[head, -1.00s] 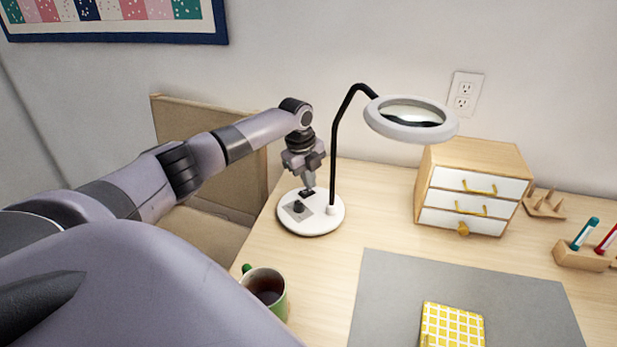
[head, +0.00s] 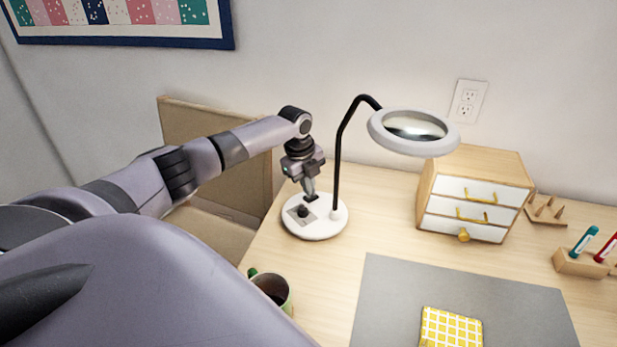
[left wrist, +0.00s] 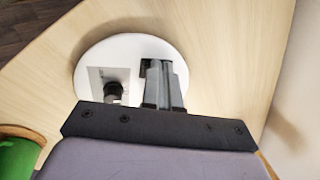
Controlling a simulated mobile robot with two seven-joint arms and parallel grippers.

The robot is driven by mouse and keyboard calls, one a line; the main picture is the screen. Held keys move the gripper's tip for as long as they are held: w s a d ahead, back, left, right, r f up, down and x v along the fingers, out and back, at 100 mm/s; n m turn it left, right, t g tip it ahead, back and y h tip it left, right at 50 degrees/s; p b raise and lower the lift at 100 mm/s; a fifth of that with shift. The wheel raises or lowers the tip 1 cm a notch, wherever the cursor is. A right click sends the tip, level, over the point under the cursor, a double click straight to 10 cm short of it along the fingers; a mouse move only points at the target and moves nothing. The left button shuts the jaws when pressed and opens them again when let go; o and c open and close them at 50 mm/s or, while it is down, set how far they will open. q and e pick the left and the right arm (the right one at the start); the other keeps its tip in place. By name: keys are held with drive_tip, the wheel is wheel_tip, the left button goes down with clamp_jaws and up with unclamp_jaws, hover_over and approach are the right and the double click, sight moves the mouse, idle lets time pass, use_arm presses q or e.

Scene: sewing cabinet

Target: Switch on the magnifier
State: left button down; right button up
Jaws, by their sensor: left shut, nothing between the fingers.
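The magnifier lamp has a round white base (head: 318,229), a thin black arm (head: 338,165) and a white ring head (head: 413,133). On the base is a grey plate with a black knob (head: 303,211); the knob also shows in the left wrist view (left wrist: 114,92). My left gripper (head: 311,198) is shut and empty, pointing down over the base, just right of the knob. In the left wrist view its fingers (left wrist: 160,70) are together beside the knob, over a dark patch on the base. I cannot tell whether the fingertips touch it. My right gripper is not in view.
A green mug (head: 272,286) of dark liquid stands near the table's left edge. A small drawer cabinet (head: 474,192) is right of the lamp. A grey mat (head: 390,290) with a yellow checked item (head: 451,328) lies in front. A pen holder (head: 580,262) stands at right.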

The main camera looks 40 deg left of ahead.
sight(304, 199)
use_arm(q)
wheel_tip(304, 199, up, 7)
drive_tip(key=s, duration=0.1)
drive_tip(key=shift+s, duration=0.2)
drive_tip(key=shift+a, duration=0.1)
idle(0.5)
